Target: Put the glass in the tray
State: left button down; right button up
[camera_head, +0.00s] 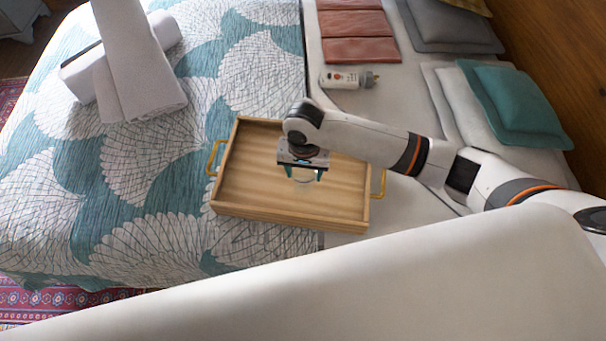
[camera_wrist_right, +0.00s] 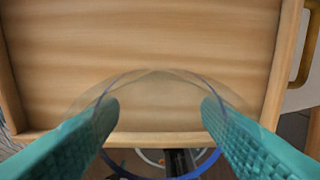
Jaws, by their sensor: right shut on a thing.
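The wooden tray (camera_head: 290,221) lies on the bed, with a brass handle at each end. Its bare floor and walls also show in the right wrist view (camera_wrist_right: 150,45). My right gripper (camera_head: 301,174) is over the tray, pointing down, with its teal fingers shut on the clear glass (camera_head: 303,177). In the right wrist view the glass (camera_wrist_right: 155,88) is a see-through shape with a bluish rim between the two fingers (camera_wrist_right: 160,108). I cannot tell whether the glass touches the tray floor. My left gripper is out of view.
A stack of white towels (camera_head: 145,85) lies at the upper left of the bed. A small white bottle (camera_head: 345,79) and reddish folded cloths (camera_head: 358,25) lie behind the tray. Teal (camera_head: 515,100) and grey pillows are at the right. The patterned cover left of the tray is clear.

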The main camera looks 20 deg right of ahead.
jog(key=shift+f, duration=2.05)
jog(key=o, duration=1.1)
jog(key=shift+f, duration=0.1)
notch_tip(320, 180, up, 12)
jog(key=shift+r, duration=0.15)
